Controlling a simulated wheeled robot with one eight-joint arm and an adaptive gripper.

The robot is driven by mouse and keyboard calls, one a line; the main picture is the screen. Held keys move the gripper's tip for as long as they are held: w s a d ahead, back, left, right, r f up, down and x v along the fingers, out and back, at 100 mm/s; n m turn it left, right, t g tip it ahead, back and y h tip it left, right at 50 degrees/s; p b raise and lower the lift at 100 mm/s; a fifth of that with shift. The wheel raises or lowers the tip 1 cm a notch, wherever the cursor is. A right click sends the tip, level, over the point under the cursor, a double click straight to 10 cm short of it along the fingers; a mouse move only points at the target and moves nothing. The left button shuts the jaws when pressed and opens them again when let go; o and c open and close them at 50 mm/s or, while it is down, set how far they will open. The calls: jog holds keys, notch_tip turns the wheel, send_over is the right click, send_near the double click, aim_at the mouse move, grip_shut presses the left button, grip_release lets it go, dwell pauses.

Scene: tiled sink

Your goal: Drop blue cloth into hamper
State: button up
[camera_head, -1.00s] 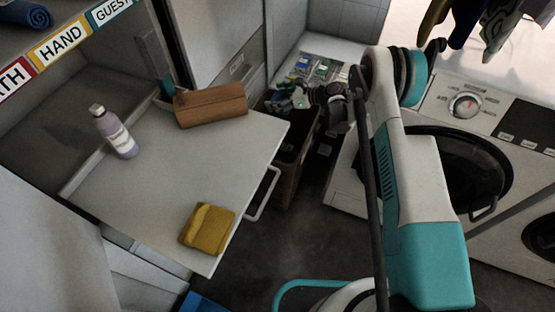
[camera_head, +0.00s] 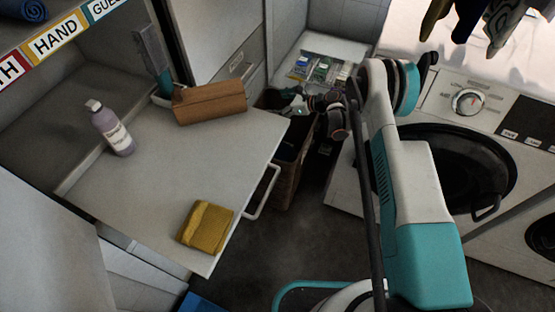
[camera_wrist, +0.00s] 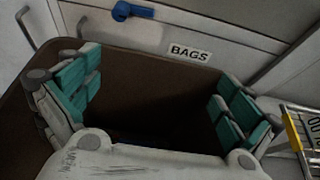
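The hamper is a brown, open-topped bin (camera_head: 288,180) standing beside the white counter; its rim also shows in the wrist view (camera_wrist: 150,50). My gripper (camera_head: 292,104) is over the hamper's mouth. In the wrist view its teal-padded fingers (camera_wrist: 157,100) are spread wide, with the dark hamper interior between them and no cloth visible in them. The hamper's inside is too dark to make out; a faint bluish patch shows low between the fingers, and I cannot tell what it is. No blue cloth can be clearly identified; a rolled blue towel (camera_head: 24,10) lies on the upper-left shelf.
The white counter (camera_head: 150,200) holds a folded yellow cloth (camera_head: 206,227), a bottle (camera_head: 112,128) and a brown box (camera_head: 210,102). A washing machine (camera_head: 470,100) stands right. Behind the hamper are drawers, a "BAGS" label (camera_wrist: 190,53) and a blue object (camera_wrist: 132,11).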

notch_tip(320, 180, up, 10)
dwell(0.7)
jog(key=shift+s+f, duration=0.1)
dwell(0.4)
